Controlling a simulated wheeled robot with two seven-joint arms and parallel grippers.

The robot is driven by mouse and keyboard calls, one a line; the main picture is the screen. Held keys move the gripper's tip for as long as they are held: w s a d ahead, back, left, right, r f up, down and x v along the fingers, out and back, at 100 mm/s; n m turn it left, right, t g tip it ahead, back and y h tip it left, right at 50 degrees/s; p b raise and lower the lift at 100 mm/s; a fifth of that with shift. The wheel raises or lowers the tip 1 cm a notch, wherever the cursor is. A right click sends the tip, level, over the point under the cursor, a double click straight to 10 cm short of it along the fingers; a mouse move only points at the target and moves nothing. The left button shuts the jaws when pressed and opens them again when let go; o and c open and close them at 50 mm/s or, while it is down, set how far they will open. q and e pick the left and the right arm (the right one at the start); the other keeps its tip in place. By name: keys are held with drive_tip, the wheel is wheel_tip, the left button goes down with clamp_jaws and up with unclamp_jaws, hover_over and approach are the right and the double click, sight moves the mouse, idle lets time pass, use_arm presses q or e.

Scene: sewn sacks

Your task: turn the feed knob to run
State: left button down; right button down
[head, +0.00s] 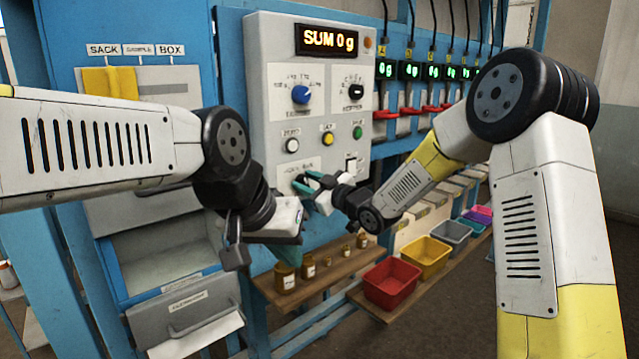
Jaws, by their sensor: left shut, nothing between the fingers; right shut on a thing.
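The grey control panel (262,110) stands upright, with a lit display (327,40) reading "SUM 0 g". A blue knob (300,95) and a black knob (355,90) sit in its upper part, clear of both grippers. My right gripper (308,184) is at the lower panel, its teal fingers shut on a small knob-like part below a label too small to read. The fingers hide that part, so its setting cannot be told. My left gripper (288,252) is lower, in front of the panel's bottom edge, shut and empty.
White, yellow and green buttons (327,139) are just above my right gripper. Small jars (284,276) stand on a wooden shelf (320,272) below. Red (391,283) and yellow (427,257) bins are lower right. A grey drawer (185,305) is lower left.

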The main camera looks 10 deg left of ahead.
drive_tip(key=m, duration=0.5)
drive_tip(key=shift+w+d+m, duration=0.2)
drive_tip(key=shift+m, duration=0.2)
drive_tip(key=m, duration=0.5)
drive_tip(key=shift+w, duration=0.1)
drive_tip(key=shift+d+m, duration=0.1)
drive_tip(key=shift+m, duration=0.2)
drive_tip(key=c, duration=0.9)
unclamp_jaws()
drive_tip(key=shift+c, duration=0.2)
drive_tip(key=v, duration=0.7)
drive_tip(key=shift+s+d, duration=0.25)
drive_tip(key=shift+d, duration=0.05)
